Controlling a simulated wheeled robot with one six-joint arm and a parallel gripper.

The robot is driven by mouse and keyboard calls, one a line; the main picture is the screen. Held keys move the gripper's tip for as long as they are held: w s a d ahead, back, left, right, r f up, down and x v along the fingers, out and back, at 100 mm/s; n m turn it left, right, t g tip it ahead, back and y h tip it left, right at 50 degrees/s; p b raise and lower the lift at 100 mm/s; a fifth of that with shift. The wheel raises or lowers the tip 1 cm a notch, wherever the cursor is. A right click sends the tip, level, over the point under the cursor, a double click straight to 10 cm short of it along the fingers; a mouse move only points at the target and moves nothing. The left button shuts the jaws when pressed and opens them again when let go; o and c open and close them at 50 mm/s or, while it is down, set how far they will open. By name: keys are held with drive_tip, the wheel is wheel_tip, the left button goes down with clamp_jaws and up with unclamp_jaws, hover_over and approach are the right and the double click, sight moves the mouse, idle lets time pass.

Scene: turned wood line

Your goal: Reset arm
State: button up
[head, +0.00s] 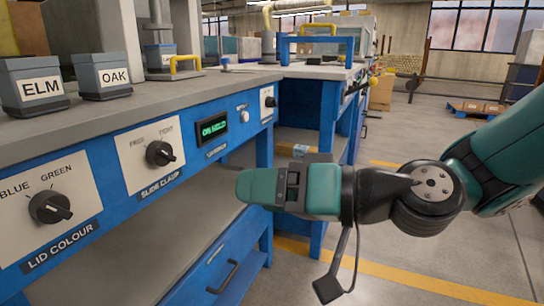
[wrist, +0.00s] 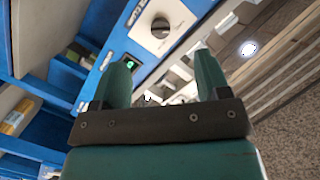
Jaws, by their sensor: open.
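My gripper (head: 243,187) is green and dark grey. In the head view it reaches in from the right and points left, in front of the blue workbench (head: 228,247). In the wrist view the two green fingers of my gripper (wrist: 162,75) stand apart with nothing between them. It touches no knob or bench part that I can see. My arm comes in from the right edge of the head view.
The bench front carries a LID COLOUR knob (head: 50,207), a SLIDE CLAMP knob (head: 160,153) and a lit green display (head: 214,127). ELM (head: 42,88) and OAK (head: 115,77) bins stand on top. A pallet (head: 478,110) lies far right. The floor right of the bench is largely clear.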

drive_tip(key=s+d+f+g+h+p, duration=0.1)
drive_tip(key=s+d+f+g+h, duration=0.1)
drive_tip(key=s+d+h, duration=0.5)
drive_tip(key=s+d+f+g+h+p, duration=0.1)
drive_tip(key=s+d+f+g+h, duration=0.2)
drive_tip(key=d, duration=0.6)
wheel_tip(320, 180, up, 38)
drive_tip(key=s+h+p, duration=0.1)
drive_tip(key=p, duration=3.7)
drive_tip(key=shift+s+d+r+n, duration=0.15)
drive_tip(key=shift+n, duration=0.15)
drive_tip(key=shift+c, duration=0.4)
